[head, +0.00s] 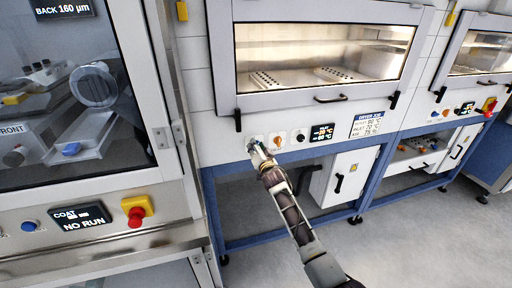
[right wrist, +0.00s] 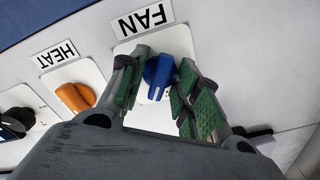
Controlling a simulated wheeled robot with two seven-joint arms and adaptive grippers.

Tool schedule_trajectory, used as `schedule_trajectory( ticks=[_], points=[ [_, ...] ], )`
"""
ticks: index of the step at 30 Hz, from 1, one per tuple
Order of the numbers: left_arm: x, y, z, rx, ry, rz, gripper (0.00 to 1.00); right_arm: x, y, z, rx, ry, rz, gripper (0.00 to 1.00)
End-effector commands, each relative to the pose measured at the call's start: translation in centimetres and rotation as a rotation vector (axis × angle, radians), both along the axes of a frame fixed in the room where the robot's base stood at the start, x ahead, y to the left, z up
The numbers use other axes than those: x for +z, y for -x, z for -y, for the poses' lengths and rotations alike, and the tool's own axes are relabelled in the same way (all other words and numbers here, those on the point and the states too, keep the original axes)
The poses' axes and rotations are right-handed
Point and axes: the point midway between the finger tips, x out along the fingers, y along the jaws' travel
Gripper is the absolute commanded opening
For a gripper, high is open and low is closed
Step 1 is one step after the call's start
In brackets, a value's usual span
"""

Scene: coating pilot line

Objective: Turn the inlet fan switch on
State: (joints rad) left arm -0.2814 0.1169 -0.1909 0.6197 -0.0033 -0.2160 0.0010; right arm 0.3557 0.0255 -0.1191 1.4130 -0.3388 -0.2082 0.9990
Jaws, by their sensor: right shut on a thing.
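The fan switch is a blue knob (right wrist: 159,72) on a white plate under the label FAN (right wrist: 143,21) in the right wrist view, where the lettering appears upside down. My right gripper (right wrist: 158,82) has its green-padded fingers on both sides of the knob and is shut on it. In the head view my right gripper (head: 261,155) reaches the left end of the control strip below the left oven and hides the blue knob. A pale mark shows on the knob, but its on or off position is unclear. My left gripper is not in view.
The orange HEAT knob (right wrist: 75,96) and a black knob (right wrist: 17,120) sit beside the fan switch. A small display (head: 322,132) is farther right. The oven window (head: 320,60) is above. A red stop button (head: 136,216) is on the left cabinet.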

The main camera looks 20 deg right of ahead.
Motion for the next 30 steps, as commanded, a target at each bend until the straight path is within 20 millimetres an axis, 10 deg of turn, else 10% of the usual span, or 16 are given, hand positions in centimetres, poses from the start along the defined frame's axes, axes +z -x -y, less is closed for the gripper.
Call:
schedule_trajectory(
  ticks=[30],
  points=[
    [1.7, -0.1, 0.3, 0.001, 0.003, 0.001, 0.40, 0.0, 0.0, -0.1, 0.000, -0.440, -0.018, 0.02]
  ],
)
